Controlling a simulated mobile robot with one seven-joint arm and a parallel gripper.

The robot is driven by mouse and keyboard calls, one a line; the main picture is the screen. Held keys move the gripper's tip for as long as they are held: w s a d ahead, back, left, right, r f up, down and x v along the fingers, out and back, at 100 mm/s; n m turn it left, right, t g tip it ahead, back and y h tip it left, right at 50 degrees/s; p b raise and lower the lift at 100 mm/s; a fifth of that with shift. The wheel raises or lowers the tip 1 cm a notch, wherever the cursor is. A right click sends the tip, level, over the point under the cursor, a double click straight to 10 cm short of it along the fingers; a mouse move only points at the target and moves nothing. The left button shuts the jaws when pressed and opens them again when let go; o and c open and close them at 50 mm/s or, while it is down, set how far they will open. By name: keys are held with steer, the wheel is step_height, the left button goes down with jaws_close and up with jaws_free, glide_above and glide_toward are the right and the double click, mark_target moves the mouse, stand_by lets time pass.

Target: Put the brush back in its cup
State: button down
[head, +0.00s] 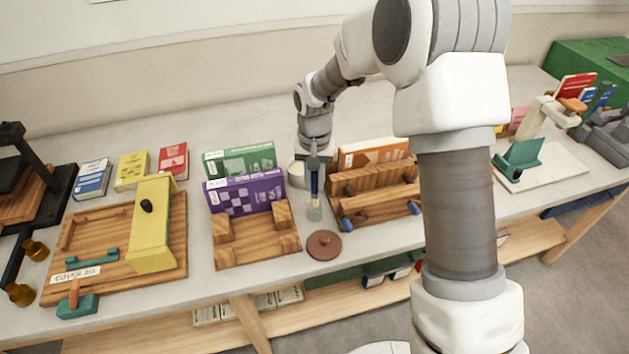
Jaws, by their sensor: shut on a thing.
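My gripper (314,172) points down over the middle of the table, between the purple-book rack and the slatted wooden press. It is shut on the brush (314,186), a thin upright thing with a dark blue part just below the fingers. A small pale, translucent piece (314,212) shows directly under the blue part; I cannot tell whether it is the brush's lower end or a small glass. A whitish round container (296,174), perhaps the cup, stands just behind and left of the gripper, partly hidden by it. The brush is outside this container.
A round brown disc (324,245) lies near the table's front edge. The wooden rack (255,245) with purple and green books is close on the left; the wooden press (375,199) is close on the right. A yellow block (152,225) stands on a board farther left.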

mark_target(314, 196)
steer(key=shift+f+b, duration=0.75)
steer(key=shift+f, duration=0.35)
steer(key=shift+f+b, duration=0.75)
steer(key=shift+f, duration=0.35)
stand_by(1.1)
steer(key=c, duration=0.7)
jaws_free()
steer(key=shift+r, duration=0.1)
steer(key=shift+r+p, duration=2.95)
steer(key=shift+r, duration=1.5)
